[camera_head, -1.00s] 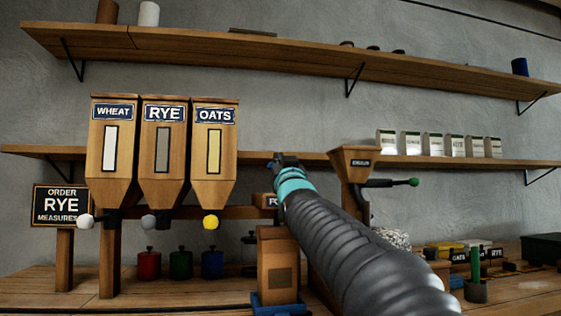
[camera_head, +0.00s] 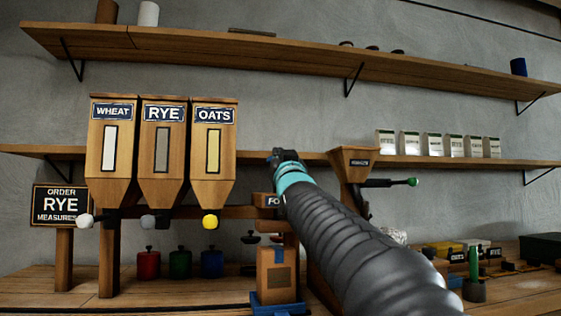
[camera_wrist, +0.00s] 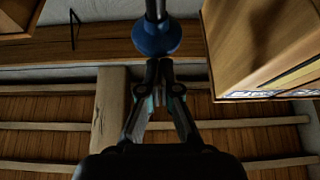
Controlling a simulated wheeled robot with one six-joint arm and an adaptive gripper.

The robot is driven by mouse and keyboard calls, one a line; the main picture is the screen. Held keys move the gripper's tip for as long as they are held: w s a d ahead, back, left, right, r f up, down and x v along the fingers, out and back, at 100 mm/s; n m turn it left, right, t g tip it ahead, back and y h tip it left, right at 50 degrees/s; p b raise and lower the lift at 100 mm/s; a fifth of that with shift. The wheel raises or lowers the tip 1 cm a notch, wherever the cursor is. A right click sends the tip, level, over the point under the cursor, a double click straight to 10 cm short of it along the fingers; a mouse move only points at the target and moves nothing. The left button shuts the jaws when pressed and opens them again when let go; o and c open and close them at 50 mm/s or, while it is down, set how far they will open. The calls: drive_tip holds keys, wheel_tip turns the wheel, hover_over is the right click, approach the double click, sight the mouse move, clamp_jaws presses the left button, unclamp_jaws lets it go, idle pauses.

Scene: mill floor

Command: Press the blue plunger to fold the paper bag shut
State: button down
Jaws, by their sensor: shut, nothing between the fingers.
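The paper bag (camera_head: 276,281) is a brown upright block with a darker square on its front, standing on a blue base (camera_head: 279,309). Its top is flat and low, with a small blue tab at the upper edge. The blue plunger (camera_wrist: 157,37) shows in the wrist view as a round blue knob on a dark shaft. My gripper (camera_wrist: 158,66) is shut and empty, its fingertips right at the knob; I cannot tell if they touch. In the head view my gripper (camera_head: 284,157) is above the bag, and the plunger knob is hidden behind it.
Wheat (camera_head: 112,150), rye (camera_head: 162,150) and oats (camera_head: 213,150) hoppers hang at left. A wooden funnel with a green-tipped lever (camera_head: 390,183) is right of my arm. A sign reads "ORDER RYE MEASURES" (camera_head: 61,205).

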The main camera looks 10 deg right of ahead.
drive_tip(key=b+v, duration=0.3)
drive_tip(key=v, duration=0.7)
drive_tip(key=shift+b, duration=0.4)
drive_tip(key=shift+s+d+r, duration=0.1)
drive_tip(key=shift+s, duration=0.05)
